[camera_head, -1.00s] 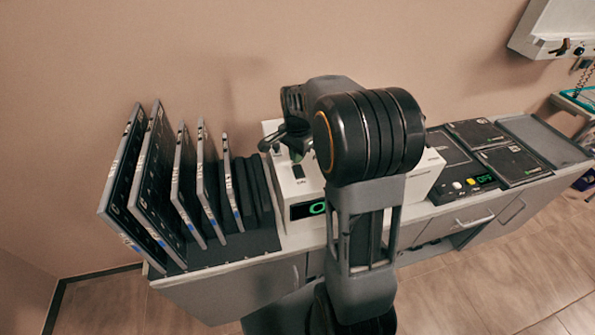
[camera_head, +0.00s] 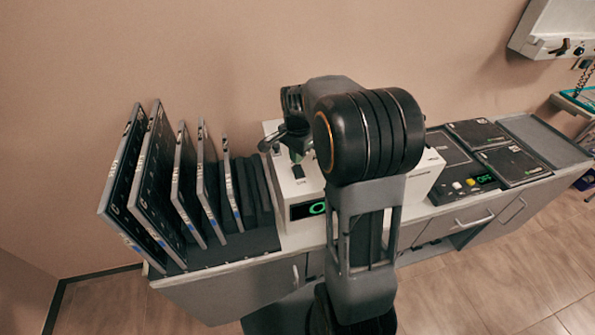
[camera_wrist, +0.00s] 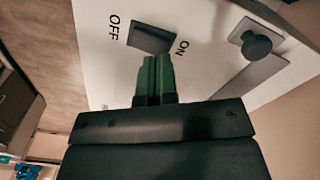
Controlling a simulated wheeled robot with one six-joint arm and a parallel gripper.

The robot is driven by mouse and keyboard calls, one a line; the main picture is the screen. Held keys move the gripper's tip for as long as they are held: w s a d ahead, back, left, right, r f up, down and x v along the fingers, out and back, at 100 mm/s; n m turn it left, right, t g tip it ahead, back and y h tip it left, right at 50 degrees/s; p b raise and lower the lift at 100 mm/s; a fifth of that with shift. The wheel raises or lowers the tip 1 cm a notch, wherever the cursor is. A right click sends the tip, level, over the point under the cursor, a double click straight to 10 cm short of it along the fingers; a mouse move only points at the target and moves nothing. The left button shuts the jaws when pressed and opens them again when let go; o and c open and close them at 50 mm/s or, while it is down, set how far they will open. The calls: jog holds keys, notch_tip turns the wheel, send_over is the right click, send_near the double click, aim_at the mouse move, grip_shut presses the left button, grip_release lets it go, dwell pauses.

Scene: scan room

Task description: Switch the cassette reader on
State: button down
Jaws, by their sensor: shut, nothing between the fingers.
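The cassette reader (camera_head: 299,208) is a white box on the counter, with a green ring lit on its dark front display (camera_head: 308,210). A black rocker switch shows on its top (camera_head: 298,172). In the wrist view the switch (camera_wrist: 152,39) sits between the printed words OFF and ON. My gripper's green fingers (camera_wrist: 154,78) are shut and empty, with their tips just by the ON side of the switch; I cannot tell whether they touch it. In the head view my gripper (camera_head: 296,150) is over the reader's top, partly hidden by my arm.
A rack (camera_head: 230,250) with several upright dark cassettes stands left of the reader. Right of it is a black panel (camera_head: 465,180) with a green OFF readout and flat dark plates. In the wrist view a round black knob (camera_wrist: 257,46) stands beside a grey slot.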

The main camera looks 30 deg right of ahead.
aim_at(297, 166)
jog(key=shift+f+b, duration=0.95)
jog(key=shift+f, duration=0.4)
dwell(1.0)
jog(key=shift+r, duration=0.15)
notch_tip(297, 166, up, 7)
jog(key=p, duration=0.5)
jog(key=shift+p, duration=0.35)
dwell(0.4)
